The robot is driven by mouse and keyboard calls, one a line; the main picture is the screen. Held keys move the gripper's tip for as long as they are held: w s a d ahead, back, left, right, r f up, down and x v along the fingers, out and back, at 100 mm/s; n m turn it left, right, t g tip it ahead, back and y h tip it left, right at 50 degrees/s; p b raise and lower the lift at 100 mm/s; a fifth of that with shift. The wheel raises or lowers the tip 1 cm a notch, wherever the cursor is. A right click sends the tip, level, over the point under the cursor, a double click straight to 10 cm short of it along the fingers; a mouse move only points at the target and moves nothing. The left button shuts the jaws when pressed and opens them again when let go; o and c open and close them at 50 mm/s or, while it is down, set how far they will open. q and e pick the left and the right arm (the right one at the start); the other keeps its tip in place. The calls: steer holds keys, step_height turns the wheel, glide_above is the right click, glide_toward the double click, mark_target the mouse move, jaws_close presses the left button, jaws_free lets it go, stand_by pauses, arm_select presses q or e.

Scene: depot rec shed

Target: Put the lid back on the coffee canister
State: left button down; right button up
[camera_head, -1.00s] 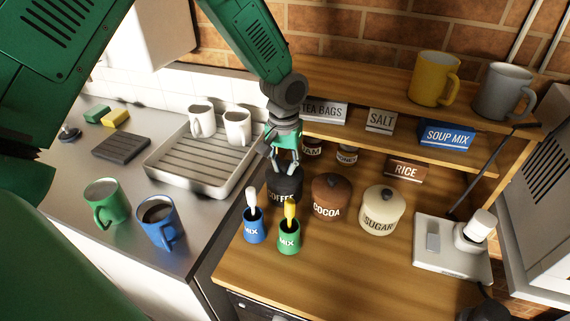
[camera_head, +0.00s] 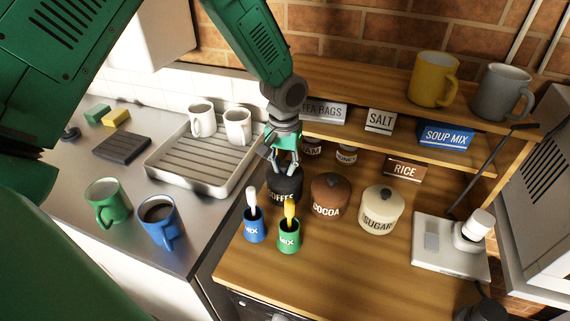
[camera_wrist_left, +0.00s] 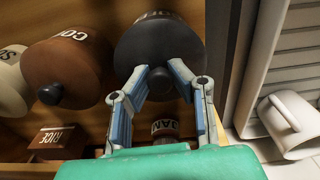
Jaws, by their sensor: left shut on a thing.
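The dark coffee canister (camera_head: 284,198) stands upright on the wooden counter, left of the cocoa canister. Its round dark lid (camera_wrist_left: 160,48) shows from above in the left wrist view and sits over the canister mouth. Whether it is fully seated I cannot tell. My left gripper (camera_head: 283,170) points down at the top of the canister. My right gripper is not in view.
The cocoa canister (camera_head: 329,195) and sugar canister (camera_head: 381,212) stand to the right. Blue (camera_head: 253,228) and green (camera_head: 289,238) MIX cups with spoons stand close in front. Shelves with signs rise behind. A dish rack (camera_head: 180,172) lies to the left.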

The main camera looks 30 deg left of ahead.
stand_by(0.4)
arm_select(q)
steer(key=c, duration=1.4)
jaws_free()
steer(key=shift+o, duration=0.6)
steer(key=o, duration=0.4)
steer(key=shift+r+p, duration=3.25)
steer(key=shift+r, duration=0.3)
